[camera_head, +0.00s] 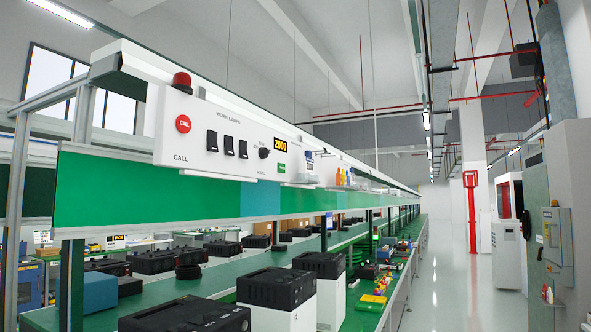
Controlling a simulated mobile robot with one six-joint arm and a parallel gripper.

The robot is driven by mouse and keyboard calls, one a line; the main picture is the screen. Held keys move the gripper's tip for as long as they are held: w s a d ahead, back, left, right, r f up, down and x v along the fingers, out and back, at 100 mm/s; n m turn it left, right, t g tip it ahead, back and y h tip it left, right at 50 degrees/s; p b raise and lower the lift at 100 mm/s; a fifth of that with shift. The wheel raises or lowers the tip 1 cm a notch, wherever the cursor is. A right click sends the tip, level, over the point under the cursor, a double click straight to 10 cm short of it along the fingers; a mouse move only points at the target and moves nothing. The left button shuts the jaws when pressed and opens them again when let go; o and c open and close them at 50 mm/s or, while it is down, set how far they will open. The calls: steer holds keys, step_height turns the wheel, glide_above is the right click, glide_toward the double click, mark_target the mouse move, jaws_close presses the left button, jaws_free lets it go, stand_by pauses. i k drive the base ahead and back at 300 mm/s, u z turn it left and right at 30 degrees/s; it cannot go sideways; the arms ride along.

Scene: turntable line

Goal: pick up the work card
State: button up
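I cannot make out the work card for certain in the head view. A small flat yellow-green item (373,299) lies on the green bench top (357,319) near its right edge; it is too small to tell what it is. My gripper is not in view.
A white panel (228,145) with a red CALL button (183,124), switches and a knob hangs above the bench. Black-topped machines (281,287) crowd the bench. Small bottles (310,166) stand on the panel's ledge. A clear grey aisle (455,290) runs along the right.

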mark_target(308, 163)
steer(key=z, duration=0.4)
steer(key=i, duration=0.6)
steer(key=z, duration=0.45)
steer(key=i, duration=1.55)
steer(key=u, duration=0.65)
steer(key=i, duration=0.6)
steer(key=u, duration=0.4)
steer(key=k, duration=0.65)
steer(key=u, duration=0.25)
steer(key=i, duration=0.65)
steer(key=z, duration=0.1)
